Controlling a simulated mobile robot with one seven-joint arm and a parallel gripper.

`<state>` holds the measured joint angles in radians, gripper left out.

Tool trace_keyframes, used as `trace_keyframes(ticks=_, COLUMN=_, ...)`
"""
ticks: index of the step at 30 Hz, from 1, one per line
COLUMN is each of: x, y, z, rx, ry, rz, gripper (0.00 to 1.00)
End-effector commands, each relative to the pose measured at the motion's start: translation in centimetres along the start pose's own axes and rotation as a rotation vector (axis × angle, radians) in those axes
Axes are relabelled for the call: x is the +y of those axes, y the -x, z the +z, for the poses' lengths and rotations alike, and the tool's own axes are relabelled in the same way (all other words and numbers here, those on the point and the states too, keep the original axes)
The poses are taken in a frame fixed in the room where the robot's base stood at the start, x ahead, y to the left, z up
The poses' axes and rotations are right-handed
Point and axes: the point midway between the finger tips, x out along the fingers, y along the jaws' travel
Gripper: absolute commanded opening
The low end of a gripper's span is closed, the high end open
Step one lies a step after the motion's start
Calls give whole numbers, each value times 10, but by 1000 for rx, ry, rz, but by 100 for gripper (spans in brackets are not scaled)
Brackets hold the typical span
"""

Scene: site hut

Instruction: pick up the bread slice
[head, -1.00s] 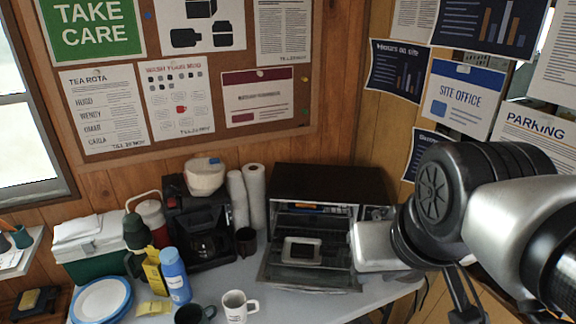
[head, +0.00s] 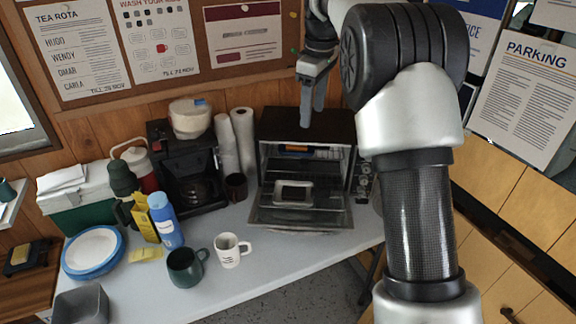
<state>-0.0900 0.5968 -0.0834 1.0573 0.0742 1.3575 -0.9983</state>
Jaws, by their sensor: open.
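I cannot make out a bread slice for certain. A pale-rimmed dish with a darker middle (head: 293,193) rests at the mouth of the open toaster oven (head: 278,218); its contents are too small to tell. A small tan piece (head: 20,255) sits on a dark board at the far left, and it is also unclear what it is. My gripper (head: 312,112) points down, open and empty, in front of the oven's top and above the dish.
The oven's door is folded down. Left of it stand paper rolls (head: 243,140), a coffee maker (head: 190,180), a blue bottle (head: 166,222), a white mug (head: 231,250), a dark green mug (head: 186,267) and plates (head: 93,252).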

Motion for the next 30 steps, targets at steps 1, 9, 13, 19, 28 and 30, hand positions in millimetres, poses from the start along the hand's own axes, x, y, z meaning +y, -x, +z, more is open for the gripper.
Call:
trace_keyframes(ticks=1, x=10, y=-34, z=-11, rx=-18, ry=63, rz=-21, gripper=55)
trace_keyframes(ticks=9, x=27, y=-140, z=-44, rx=-66, ry=356, rz=-98, gripper=55)
trace_keyframes(ticks=13, x=27, y=-160, z=-48, rx=-72, ry=415, rz=-112, gripper=55)
trace_keyframes(ticks=19, x=23, y=-191, z=-46, rx=-74, ry=427, rz=-119, gripper=55)
trace_keyframes(ticks=28, x=17, y=-254, z=-40, rx=-74, ry=426, rz=-117, gripper=55)
trace_keyframes(ticks=30, x=16, y=-266, z=-39, rx=-75, ry=425, rz=-117, gripper=55)
